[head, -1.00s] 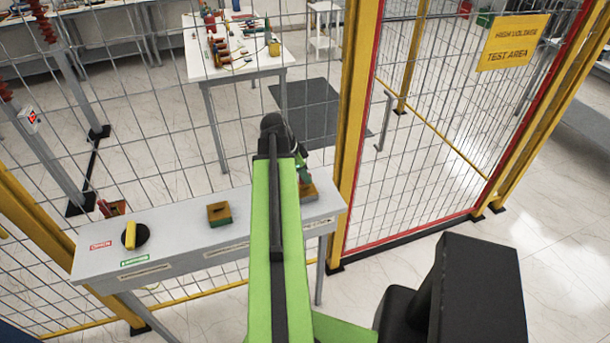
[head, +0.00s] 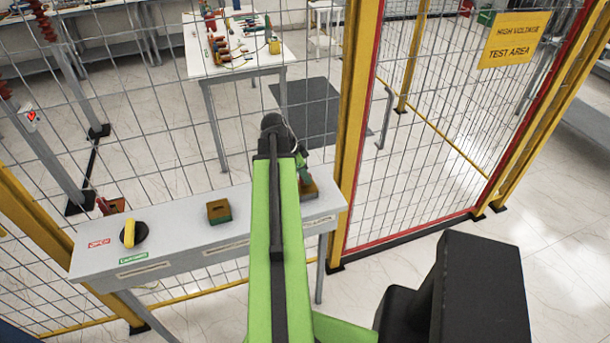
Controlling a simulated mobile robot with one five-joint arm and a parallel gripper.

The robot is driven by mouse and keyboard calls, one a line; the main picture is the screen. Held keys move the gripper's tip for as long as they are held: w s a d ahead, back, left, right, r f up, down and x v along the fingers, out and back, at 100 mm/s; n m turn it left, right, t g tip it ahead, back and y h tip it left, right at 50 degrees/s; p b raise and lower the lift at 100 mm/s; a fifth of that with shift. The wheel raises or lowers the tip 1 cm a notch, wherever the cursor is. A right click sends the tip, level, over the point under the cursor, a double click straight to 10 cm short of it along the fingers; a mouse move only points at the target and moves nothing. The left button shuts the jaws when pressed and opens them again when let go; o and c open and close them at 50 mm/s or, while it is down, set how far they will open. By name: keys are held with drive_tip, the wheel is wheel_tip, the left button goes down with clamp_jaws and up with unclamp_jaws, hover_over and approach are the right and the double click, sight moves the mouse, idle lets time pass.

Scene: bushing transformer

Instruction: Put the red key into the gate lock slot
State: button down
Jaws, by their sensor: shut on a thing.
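My gripper (head: 304,170) is at the right end of the grey bench, partly hidden behind my green arm. It is shut, low over a brown and green lock block (head: 309,189). The red key in it is too small and too covered to make out. I cannot tell whether the key touches the block or is in a slot. A second brown and green block (head: 219,212), with a dark slot on top, stands in the open at mid-bench.
The grey bench (head: 180,240) carries a yellow handle on a black disc (head: 133,234), beside red and green labels. Mesh fence stands behind it. A yellow post (head: 357,120) and the red-framed gate (head: 430,110) are to the right. A white table (head: 240,62) with tools stands beyond the fence.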

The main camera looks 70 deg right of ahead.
drive_tip(key=c, duration=1.3)
unclamp_jaws()
drive_tip(key=shift+r, duration=0.1)
drive_tip(key=p+v, duration=1.6)
drive_tip(key=v, duration=0.1)
drive_tip(key=shift+a+r, duration=0.1)
drive_tip(key=shift+r, duration=0.1)
